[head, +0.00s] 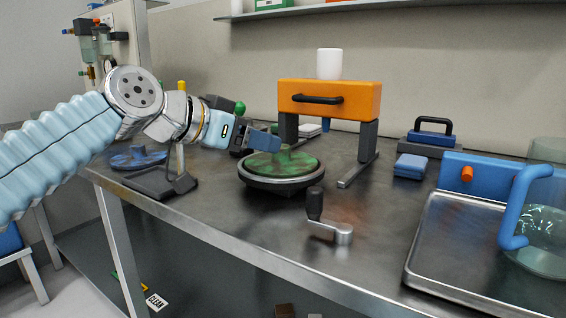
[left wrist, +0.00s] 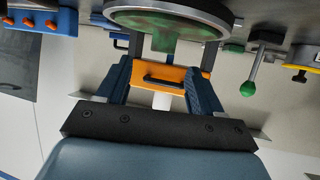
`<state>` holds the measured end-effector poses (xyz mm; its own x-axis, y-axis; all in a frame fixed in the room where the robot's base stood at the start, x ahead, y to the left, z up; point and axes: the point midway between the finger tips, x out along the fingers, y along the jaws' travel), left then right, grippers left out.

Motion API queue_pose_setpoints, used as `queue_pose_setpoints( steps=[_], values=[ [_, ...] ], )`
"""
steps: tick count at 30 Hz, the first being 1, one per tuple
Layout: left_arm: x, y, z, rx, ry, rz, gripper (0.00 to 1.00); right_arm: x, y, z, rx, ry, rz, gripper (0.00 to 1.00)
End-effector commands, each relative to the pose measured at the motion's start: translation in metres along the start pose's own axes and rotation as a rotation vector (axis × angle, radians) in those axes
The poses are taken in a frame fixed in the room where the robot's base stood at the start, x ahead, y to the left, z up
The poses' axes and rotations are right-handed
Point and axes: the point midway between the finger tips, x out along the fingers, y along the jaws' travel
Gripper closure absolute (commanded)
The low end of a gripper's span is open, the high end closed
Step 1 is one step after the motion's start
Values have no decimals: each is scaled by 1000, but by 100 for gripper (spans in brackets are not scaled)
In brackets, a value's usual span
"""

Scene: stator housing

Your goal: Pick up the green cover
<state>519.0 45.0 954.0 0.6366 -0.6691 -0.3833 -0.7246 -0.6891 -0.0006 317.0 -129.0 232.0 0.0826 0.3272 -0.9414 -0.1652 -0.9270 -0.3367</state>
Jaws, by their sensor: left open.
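The green cover (head: 290,165) is a mottled round disc with a raised grip in its middle. It lies on a round dark base with a metal rim (head: 283,183) on the steel bench. My left gripper (head: 272,141) is just above and beside the cover at its left, with blue fingers pointing right toward the raised grip. In the left wrist view the fingers (left wrist: 165,68) are apart, and the cover (left wrist: 150,20) shows beyond them with its grip between their lines. I cannot tell whether a finger touches it. My right gripper is not in view.
An orange press-like frame (head: 345,95) with a white cup on top stands behind the cover. A black-handled crank (head: 325,230) lies in front. A metal tray (head: 470,245) and a clear jug (head: 545,230) are at right. A blue disc (head: 138,157) lies at left.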

Motion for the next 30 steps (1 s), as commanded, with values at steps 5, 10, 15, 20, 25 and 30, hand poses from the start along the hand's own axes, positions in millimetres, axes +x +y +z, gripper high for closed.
queue_pose_setpoints(
  steps=[5, 10, 15, 20, 25, 30],
  values=[
    [15, -1, 1, -1, -1, -1, 34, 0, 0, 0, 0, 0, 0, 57],
    [42, -3, 2, 0, -1, 0, 34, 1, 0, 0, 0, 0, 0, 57],
    [61, -4, 2, -2, 0, -1, 34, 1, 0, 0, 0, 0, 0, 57],
    [62, -4, 1, -2, 2, -2, 34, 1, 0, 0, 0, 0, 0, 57],
    [62, -4, 1, -2, 1, -1, 48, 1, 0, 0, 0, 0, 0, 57],
    [62, -4, 1, -2, 1, -1, 74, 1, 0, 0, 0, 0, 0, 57]
  ],
)
